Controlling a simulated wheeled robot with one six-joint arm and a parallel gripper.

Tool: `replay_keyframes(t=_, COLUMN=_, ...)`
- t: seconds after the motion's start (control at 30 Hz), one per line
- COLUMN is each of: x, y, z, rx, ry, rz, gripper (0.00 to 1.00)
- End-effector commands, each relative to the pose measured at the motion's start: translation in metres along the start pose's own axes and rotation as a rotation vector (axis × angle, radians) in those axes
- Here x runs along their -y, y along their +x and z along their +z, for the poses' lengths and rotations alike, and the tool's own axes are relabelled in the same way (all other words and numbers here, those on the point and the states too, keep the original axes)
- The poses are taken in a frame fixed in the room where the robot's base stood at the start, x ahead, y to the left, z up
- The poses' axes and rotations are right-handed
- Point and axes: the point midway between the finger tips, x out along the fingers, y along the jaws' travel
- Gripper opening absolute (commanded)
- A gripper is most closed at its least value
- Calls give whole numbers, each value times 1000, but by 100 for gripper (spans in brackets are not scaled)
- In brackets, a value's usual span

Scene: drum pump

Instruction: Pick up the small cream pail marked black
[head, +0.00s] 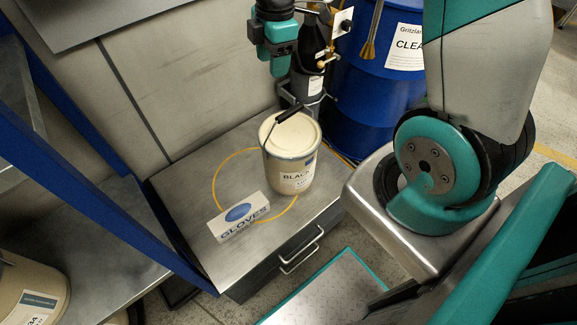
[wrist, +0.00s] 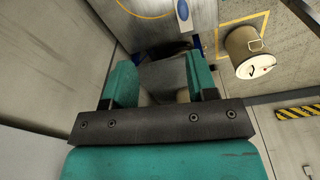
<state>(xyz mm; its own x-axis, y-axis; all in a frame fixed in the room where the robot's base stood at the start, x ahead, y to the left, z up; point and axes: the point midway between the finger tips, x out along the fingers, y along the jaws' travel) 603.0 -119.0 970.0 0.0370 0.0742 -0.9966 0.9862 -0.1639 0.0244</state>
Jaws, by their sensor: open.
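The small cream pail (head: 292,165), labelled BLACK, stands upright on the metal cabinet top, with its dark handle raised over the lid. Its right side faces a blue drum. My gripper (head: 278,62) is in the upper middle of the head view, behind and above the pail and apart from it. In the wrist view my gripper (wrist: 160,72) shows two teal fingers spread apart, with nothing clearly held. I cannot make out the BLACK pail in the wrist view.
A gloves box (head: 238,217) lies on the cabinet top (head: 185,195) left of the pail; it shows in the wrist view too (wrist: 183,14). The blue drum (head: 365,75) and a dark bottle (head: 308,68) stand behind. Another pail (wrist: 248,52) stands by yellow floor lines. A blue-framed rack (head: 100,155) is left.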

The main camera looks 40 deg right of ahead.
Motion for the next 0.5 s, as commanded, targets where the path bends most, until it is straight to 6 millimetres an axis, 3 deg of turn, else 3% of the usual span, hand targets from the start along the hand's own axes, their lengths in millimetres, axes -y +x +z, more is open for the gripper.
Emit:
replay_keyframes(t=0.1, x=-18, y=28, z=36, rx=47, ry=-124, rz=-21, gripper=52)
replay_keyframes(t=0.2, x=-24, y=41, z=52, rx=69, ry=-194, rz=-31, gripper=52)
replay_keyframes(t=0.37, x=-26, y=63, z=58, rx=77, ry=-229, rz=-39, gripper=52)
replay_keyframes(t=0.5, x=-24, y=95, z=60, rx=76, ry=-230, rz=-41, gripper=52)
